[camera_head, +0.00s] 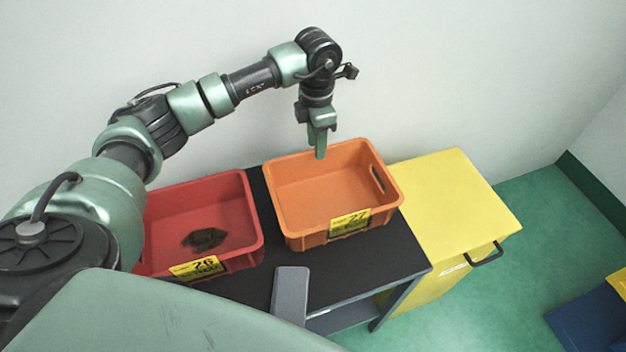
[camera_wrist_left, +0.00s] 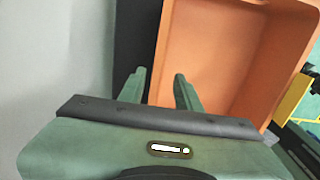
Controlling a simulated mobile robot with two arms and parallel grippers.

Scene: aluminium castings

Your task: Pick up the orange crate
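The orange crate (camera_head: 325,200) stands upright on a black table, with a yellow label reading 27 on its near side. It looks empty. My left gripper (camera_head: 320,152) points down over the crate's far edge in the head view. In the left wrist view, the gripper's two fingers (camera_wrist_left: 160,85) are apart with nothing between them, near the wall of the orange crate (camera_wrist_left: 235,60). I cannot tell if a finger touches the rim. My right gripper is not in view.
A red crate (camera_head: 225,205) labelled 26, with a dark object (camera_head: 204,239) inside, stands left of the orange crate on the black table (camera_head: 345,268). A grey block (camera_head: 290,293) lies at the front. A yellow cabinet (camera_head: 455,205) stands right. A white wall is close behind.

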